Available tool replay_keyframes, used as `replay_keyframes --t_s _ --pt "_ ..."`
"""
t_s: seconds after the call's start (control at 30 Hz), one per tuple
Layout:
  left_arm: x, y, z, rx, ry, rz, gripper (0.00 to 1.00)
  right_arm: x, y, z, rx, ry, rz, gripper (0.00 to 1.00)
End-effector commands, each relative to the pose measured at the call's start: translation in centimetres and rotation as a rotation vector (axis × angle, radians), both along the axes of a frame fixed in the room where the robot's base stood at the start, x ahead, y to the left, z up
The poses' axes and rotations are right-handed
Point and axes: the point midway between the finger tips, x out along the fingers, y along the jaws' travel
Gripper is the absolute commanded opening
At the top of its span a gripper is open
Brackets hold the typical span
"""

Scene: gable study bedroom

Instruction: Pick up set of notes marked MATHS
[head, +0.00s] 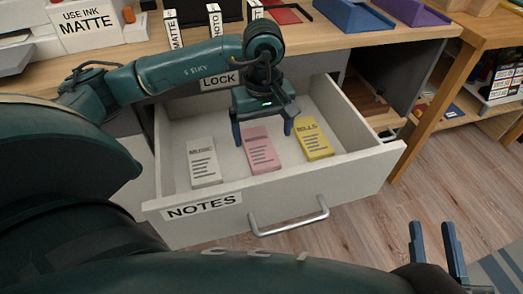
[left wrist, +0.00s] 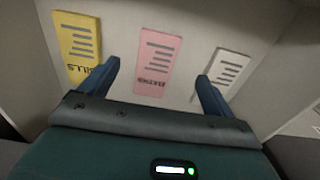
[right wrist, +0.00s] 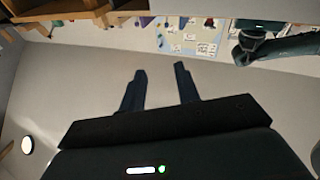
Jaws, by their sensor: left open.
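Three note pads lie flat in the open drawer (head: 160,215) labelled NOTES. The middle pad is the pink pad (head: 262,152); its blurred heading looks like MATHS. It also shows in the left wrist view (left wrist: 155,50), centred between my fingers. A white pad (head: 203,162) lies to its left, heading too small to read, and a yellow pad (head: 314,140) marked BILLS to its right. My left gripper (head: 262,132) is open, pointing down over the pink pad, one finger either side, apparently above it. My right gripper (head: 433,228) is open and empty, away from the drawer.
The drawer's front panel with its metal handle (head: 290,222) and its side walls surround the pads. The desk top (head: 330,40) is above and behind, with blue and purple trays (head: 355,14). The wooden floor (head: 350,225) right of the drawer is clear.

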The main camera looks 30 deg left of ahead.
Motion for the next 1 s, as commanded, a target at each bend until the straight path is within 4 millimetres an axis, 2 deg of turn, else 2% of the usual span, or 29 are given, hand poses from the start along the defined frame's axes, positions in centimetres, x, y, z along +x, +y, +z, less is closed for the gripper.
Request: replay_keyframes --t_s 0.03,0.1,0.37,0.6,0.7,0.93,1.0 --pt "-0.1 0.0 -1.3 0.000 0.004 0.000 0.89 0.0 0.1 -0.3 0.009 -0.001 0.004 0.32" --pt "0.0 0.0 -2.3 0.000 0.001 0.001 0.89 0.0 0.1 -0.3 0.018 0.000 0.008 0.32" --pt "0.1 0.0 -3.8 0.000 0.000 -0.001 0.89 0.0 0.2 -0.2 0.035 -0.001 0.015 0.32" --pt "0.5 0.3 -7.3 0.001 0.002 0.000 0.89 -0.1 0.4 -1.2 0.069 0.003 0.029 0.32" --pt "0.5 0.3 -8.3 -0.001 0.001 -0.001 0.89 0.5 0.3 1.1 0.058 -0.099 0.043 0.32" --pt "0.5 0.3 -8.4 -0.001 -0.001 -0.001 0.89 0.5 0.3 1.4 0.055 -0.109 0.041 0.32" --pt "0.5 0.3 -8.4 -0.001 -0.001 -0.001 0.85 0.5 0.3 1.4 0.055 -0.109 0.040 0.32"
